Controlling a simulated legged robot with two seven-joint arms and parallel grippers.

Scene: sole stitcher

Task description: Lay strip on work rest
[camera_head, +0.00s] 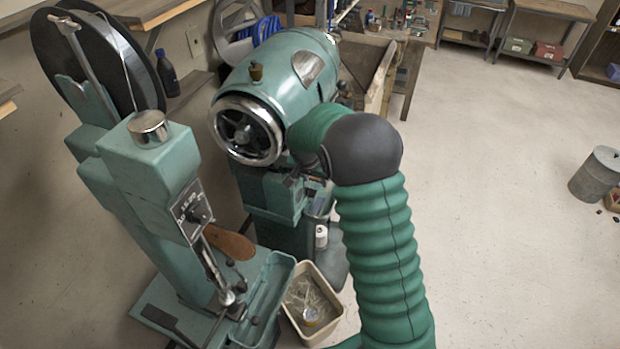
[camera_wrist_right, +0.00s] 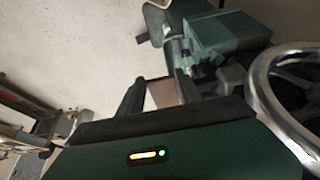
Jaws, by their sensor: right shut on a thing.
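My right gripper (camera_head: 298,182) is in front of the green machine, below its chrome handwheel, partly hidden by my arm. In the right wrist view, the two dark fingers of my right gripper (camera_wrist_right: 156,82) are shut on a flat brownish strip (camera_wrist_right: 162,93), which spans between them. The strip cannot be made out clearly in the head view. I cannot tell for certain which surface is the work rest; green machine parts (camera_wrist_right: 222,42) lie just beyond the fingers in the wrist view. My left gripper is not in view.
The green machine (camera_head: 295,70) has a chrome handwheel (camera_head: 247,131) close to my gripper. A stitcher column (camera_head: 150,175) with a brown sole (camera_head: 229,243) stands at left. A bin (camera_head: 303,291) sits on the floor below.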

